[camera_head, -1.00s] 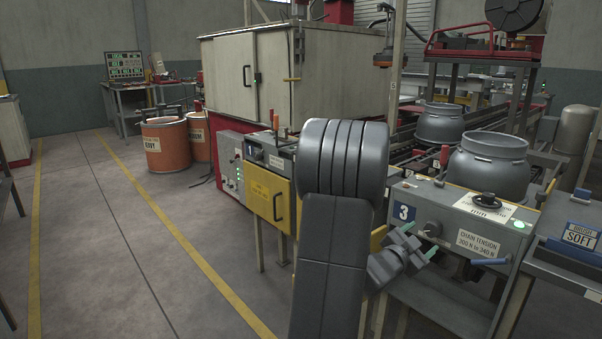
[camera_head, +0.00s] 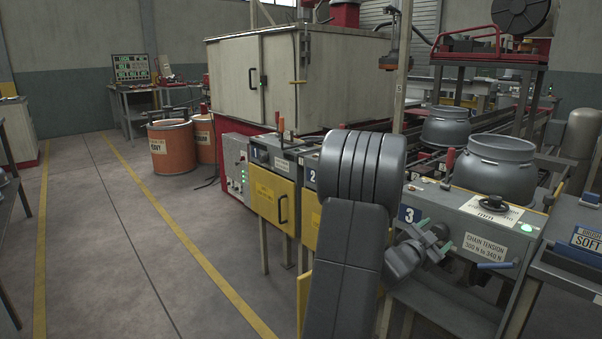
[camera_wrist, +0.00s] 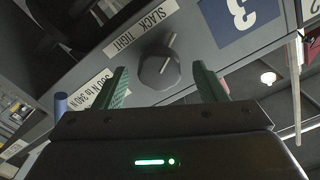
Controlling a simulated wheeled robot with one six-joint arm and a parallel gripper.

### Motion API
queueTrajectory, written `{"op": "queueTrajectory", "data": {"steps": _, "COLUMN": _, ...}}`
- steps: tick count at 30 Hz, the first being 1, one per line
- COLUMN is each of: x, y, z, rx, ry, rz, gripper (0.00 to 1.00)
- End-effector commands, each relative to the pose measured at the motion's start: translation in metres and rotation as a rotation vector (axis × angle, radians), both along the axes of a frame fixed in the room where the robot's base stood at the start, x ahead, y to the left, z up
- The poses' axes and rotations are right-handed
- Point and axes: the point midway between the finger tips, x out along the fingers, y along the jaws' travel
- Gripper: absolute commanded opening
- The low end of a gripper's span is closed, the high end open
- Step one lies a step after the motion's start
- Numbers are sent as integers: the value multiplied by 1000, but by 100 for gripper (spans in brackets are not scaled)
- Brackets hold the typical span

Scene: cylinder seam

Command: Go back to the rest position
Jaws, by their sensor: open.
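My gripper (camera_head: 434,236) is open and empty in front of the grey number 3 control panel (camera_head: 462,222). In the wrist view its two green fingers (camera_wrist: 163,84) stand apart. A dark round knob (camera_wrist: 158,72) shows beyond and between them, by a "SLACK TIGHT" label (camera_wrist: 141,29). I see no contact with the knob. In the head view the gripper largely hides that knob. My arm rises at the centre and covers part of the number 2 station.
A "CHAIN TENSION" label (camera_head: 485,247), a blue handle (camera_head: 498,265) and a dial (camera_head: 494,203) are on the panel. Grey drums (camera_head: 497,165) stand behind it. A yellow-fronted station (camera_head: 272,196) is left of my arm. Open floor (camera_head: 150,240) lies farther left between yellow lines.

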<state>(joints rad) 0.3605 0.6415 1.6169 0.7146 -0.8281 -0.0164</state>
Motion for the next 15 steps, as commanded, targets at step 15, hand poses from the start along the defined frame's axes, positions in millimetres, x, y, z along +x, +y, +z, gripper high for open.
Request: {"op": "queueTrajectory", "data": {"steps": 15, "x": -62, "y": 75, "z": 0, "rx": -3, "ry": 7, "rz": 4, "gripper": 65}}
